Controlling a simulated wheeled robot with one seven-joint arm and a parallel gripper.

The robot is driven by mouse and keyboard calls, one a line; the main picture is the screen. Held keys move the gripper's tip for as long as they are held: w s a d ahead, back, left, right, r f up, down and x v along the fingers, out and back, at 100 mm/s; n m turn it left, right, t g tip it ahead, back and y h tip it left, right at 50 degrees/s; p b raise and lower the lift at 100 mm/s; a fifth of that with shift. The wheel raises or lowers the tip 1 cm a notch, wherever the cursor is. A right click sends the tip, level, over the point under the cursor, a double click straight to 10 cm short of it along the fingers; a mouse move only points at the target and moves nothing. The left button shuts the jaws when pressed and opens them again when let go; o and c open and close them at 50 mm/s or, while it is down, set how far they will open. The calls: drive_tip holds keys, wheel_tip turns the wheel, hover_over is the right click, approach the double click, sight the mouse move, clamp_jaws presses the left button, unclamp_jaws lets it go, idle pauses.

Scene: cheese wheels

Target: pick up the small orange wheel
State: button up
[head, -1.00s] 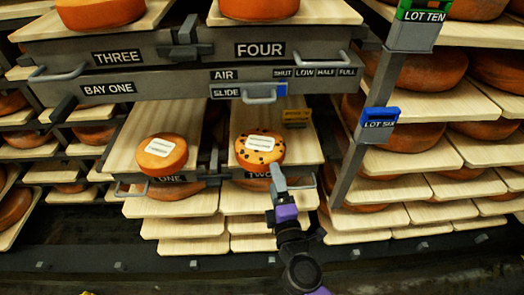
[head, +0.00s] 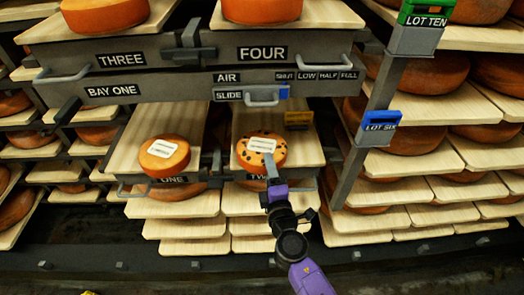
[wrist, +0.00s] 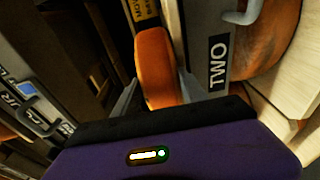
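A small orange wheel with dark spots and a white label (head: 246,147) lies on the pale board marked TWO. A similar plain orange wheel with a white label (head: 165,161) lies on the board marked ONE. My gripper (head: 270,160) is at the front edge of the spotted wheel. In the wrist view, an orange wheel rim (wrist: 155,60) stands beside the TWO plate, in front of and between the two grey fingers of my gripper (wrist: 158,95). The fingers are apart; I see no clear contact. The fingertips are partly hidden.
Above is a grey frame with the AIR and SLIDE controls (head: 250,96) and boards THREE and FOUR. Racks of larger wheels surround the bay; wheels also sit below boards ONE and TWO.

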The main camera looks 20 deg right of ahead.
clamp_jaws()
drive_tip(key=shift+r, duration=0.15)
drive_tip(key=shift+r, duration=0.1)
